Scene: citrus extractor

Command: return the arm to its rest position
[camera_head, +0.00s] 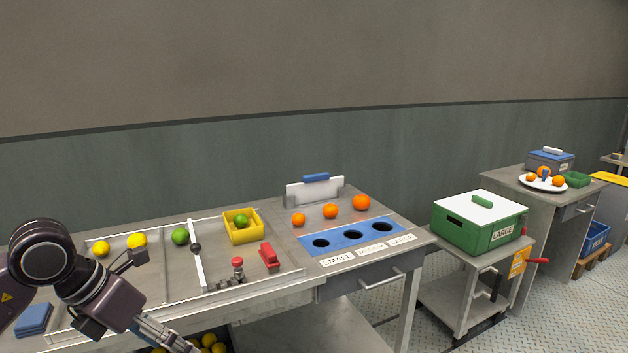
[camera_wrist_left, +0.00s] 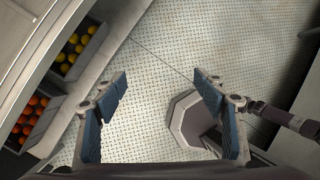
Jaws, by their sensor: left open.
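My left arm (camera_head: 105,293) comes in from the left, in front of the workbench's left part, and points down to the right. My left gripper shows only in part at the bottom edge of the head view. In the left wrist view the left gripper (camera_wrist_left: 160,82) is open, its two blue-padded fingers wide apart. Nothing is between them; patterned metal floor (camera_wrist_left: 155,60) lies below. My right gripper is not in view.
The workbench (camera_head: 270,290) holds lemons, limes, a yellow bin (camera_head: 243,232), a blue three-hole panel (camera_head: 325,245) and oranges (camera_head: 361,202). Crates of lemons (camera_wrist_left: 75,48) and oranges (camera_wrist_left: 32,118) are under it. A cart (camera_head: 460,292) carries a green box (camera_head: 465,236).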

